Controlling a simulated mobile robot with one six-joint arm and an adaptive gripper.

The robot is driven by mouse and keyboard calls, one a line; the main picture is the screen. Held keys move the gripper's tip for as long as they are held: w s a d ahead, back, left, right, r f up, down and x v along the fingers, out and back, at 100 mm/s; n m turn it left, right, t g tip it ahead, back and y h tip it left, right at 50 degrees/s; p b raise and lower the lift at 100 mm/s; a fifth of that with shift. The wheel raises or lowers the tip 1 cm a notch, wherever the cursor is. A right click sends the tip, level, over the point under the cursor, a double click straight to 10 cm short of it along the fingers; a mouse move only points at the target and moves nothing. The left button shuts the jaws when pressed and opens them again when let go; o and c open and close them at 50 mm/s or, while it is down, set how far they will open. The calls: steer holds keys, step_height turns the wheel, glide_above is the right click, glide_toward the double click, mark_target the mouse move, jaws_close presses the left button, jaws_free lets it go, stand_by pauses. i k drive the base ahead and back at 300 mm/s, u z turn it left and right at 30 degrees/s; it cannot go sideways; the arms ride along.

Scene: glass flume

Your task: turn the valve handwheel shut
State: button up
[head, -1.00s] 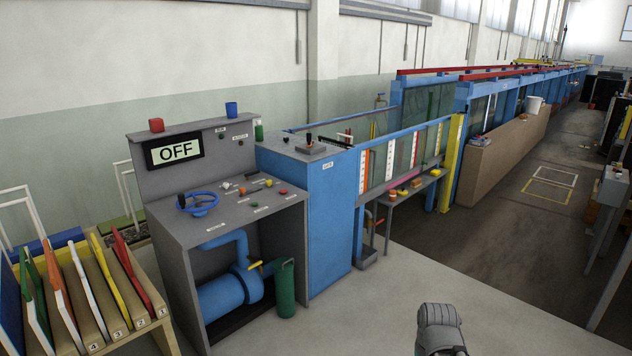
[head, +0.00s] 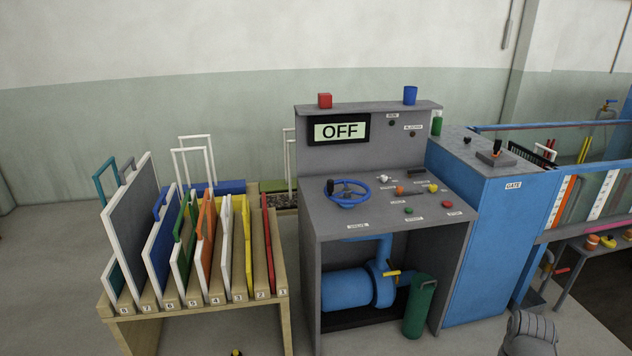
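The valve handwheel (head: 348,193) is a blue spoked ring with a dark knob at its left. It lies on the sloping top of a grey control console (head: 310,230), at the left, above a small label. The console's display (head: 340,130) reads OFF. Whether the valve is open or shut cannot be told from the wheel. A grey rounded part of my arm shows at the bottom right edge, well apart from the console. My gripper is not in view.
A wooden rack (head: 190,310) with several numbered coloured panels stands left of the console. A blue cabinet (head: 490,250) stands close on its right. A green cylinder (head: 418,305) stands at the console's front right. A small table (head: 595,245) holds several items. Grey floor lies in front.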

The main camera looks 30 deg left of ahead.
mark_target(329, 188)
steer(key=u, duration=0.3)
steer(key=i, duration=0.9)
steer(key=u, duration=0.6)
steer(key=i, duration=0.7)
steer(key=u, duration=0.25)
steer(key=k, duration=0.9)
steer(key=u, duration=0.1)
steer(key=i, duration=0.45)
steer(key=u, duration=0.05)
